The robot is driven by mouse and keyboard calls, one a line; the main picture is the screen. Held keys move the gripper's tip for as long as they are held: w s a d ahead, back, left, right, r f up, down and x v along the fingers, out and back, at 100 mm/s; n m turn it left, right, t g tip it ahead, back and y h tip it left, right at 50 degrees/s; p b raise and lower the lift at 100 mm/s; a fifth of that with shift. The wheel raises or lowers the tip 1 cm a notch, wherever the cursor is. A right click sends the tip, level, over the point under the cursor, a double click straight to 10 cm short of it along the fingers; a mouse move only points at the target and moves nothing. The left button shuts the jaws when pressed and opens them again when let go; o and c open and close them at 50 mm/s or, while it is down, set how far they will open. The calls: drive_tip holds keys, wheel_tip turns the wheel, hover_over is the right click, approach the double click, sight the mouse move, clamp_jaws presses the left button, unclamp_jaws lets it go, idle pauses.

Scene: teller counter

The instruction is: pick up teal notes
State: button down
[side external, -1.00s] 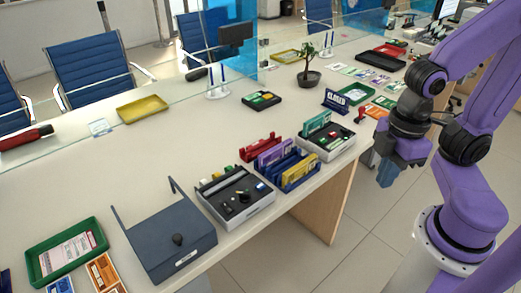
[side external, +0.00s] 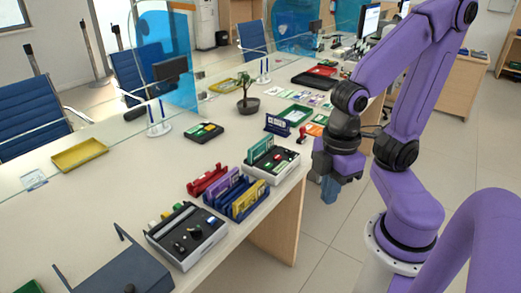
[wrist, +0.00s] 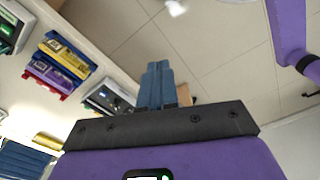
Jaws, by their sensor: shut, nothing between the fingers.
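The teal notes (side external: 259,149) stand upright in the back of a grey tray unit at the counter's front edge in the side external view. I cannot make them out for sure in the wrist view. My gripper (side external: 329,190) hangs off the counter's front edge over the floor, to the right of the teal notes and well apart from them. Its blue fingers (wrist: 157,86) are together in the wrist view, with nothing between them.
Purple and yellow notes stand in a blue holder (side external: 236,213) left of the teal notes, beside a red holder (side external: 207,180). A grey cash tray (side external: 187,236), a CLOSED sign (side external: 278,124) and a potted plant (side external: 247,103) are nearby. A glass screen runs behind.

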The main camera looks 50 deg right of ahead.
drive_tip(key=c, duration=1)
unclamp_jaws()
drive_tip(key=shift+o, duration=0.2)
